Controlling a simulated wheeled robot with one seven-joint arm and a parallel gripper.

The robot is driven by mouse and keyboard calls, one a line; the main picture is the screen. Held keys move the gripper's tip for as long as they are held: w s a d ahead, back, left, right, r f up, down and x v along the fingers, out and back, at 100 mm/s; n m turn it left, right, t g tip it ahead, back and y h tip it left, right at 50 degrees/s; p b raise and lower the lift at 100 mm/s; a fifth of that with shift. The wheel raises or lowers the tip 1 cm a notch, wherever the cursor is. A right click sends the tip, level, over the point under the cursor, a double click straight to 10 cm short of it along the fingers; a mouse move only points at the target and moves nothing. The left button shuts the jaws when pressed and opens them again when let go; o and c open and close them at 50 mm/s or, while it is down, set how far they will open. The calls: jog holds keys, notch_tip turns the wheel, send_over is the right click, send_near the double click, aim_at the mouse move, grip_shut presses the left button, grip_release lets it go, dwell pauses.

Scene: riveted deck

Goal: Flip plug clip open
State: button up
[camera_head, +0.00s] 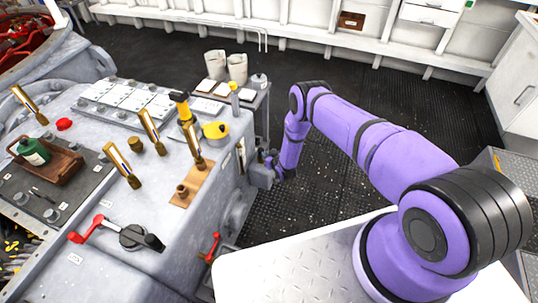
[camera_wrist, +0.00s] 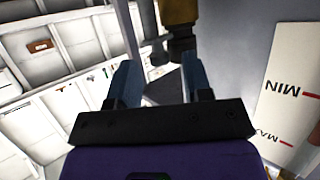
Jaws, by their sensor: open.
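My gripper (camera_wrist: 159,68) is open, with its two blue-grey fingers apart in the wrist view. A brass-coloured fitting (camera_wrist: 179,11) with a dark lower part (camera_wrist: 181,46) shows beyond the fingertips, near the right finger. Whether this is the plug clip, and whether the gripper touches it, I cannot tell. In the head view my purple arm reaches down to the right side of the grey console, where a small grey box (camera_head: 261,177) sticks out. The gripper is small and partly hidden there. No plug clip can be made out clearly in that view.
A white gauge plate (camera_wrist: 287,90) marked MIN and MAX is at the right of the wrist view. The console top (camera_head: 95,235) carries brass levers, a red-handled lever (camera_head: 88,229) and a yellow pot (camera_head: 215,131). A red valve handle (camera_head: 210,248) is on its side. Dark floor (camera_head: 320,185) lies right of it.

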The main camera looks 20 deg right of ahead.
jog(key=shift+w, duration=0.2)
grip_shut()
